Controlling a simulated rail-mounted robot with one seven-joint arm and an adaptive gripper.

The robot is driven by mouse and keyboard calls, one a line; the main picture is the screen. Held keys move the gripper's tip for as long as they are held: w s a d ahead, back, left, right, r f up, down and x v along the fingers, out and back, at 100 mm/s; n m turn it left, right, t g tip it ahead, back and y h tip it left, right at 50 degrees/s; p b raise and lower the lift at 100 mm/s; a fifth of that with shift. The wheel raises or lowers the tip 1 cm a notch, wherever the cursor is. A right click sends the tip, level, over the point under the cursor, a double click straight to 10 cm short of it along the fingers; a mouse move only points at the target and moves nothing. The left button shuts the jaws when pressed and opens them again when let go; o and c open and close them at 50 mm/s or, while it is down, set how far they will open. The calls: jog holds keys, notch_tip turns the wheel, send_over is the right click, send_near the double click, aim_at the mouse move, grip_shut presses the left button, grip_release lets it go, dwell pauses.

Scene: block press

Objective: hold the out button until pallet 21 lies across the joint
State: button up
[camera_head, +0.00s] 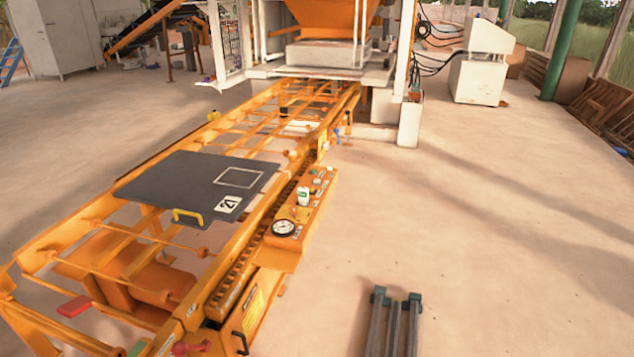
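Pallet 21 (185,183) is a flat dark grey plate with a white "21" label, a yellow handle on its near edge and a pale outlined rectangle. It lies flat across the orange conveyor frame (60,238), left of the control panel (308,208). The panel carries a round gauge (283,228), a white-and-green piece (303,197) and several small buttons. Their lettering is too small to read, so I cannot tell which is the out button. I cannot make out the joint in the frame for certain. My gripper is not in view.
The block press (325,55) stands at the far end of the conveyor. A white cabinet (480,80) stands back right. Grey parallel bars (395,325), perhaps my rail, end at bottom centre. A red pedal-like piece (74,306) sits lower left. The floor right of the panel is clear.

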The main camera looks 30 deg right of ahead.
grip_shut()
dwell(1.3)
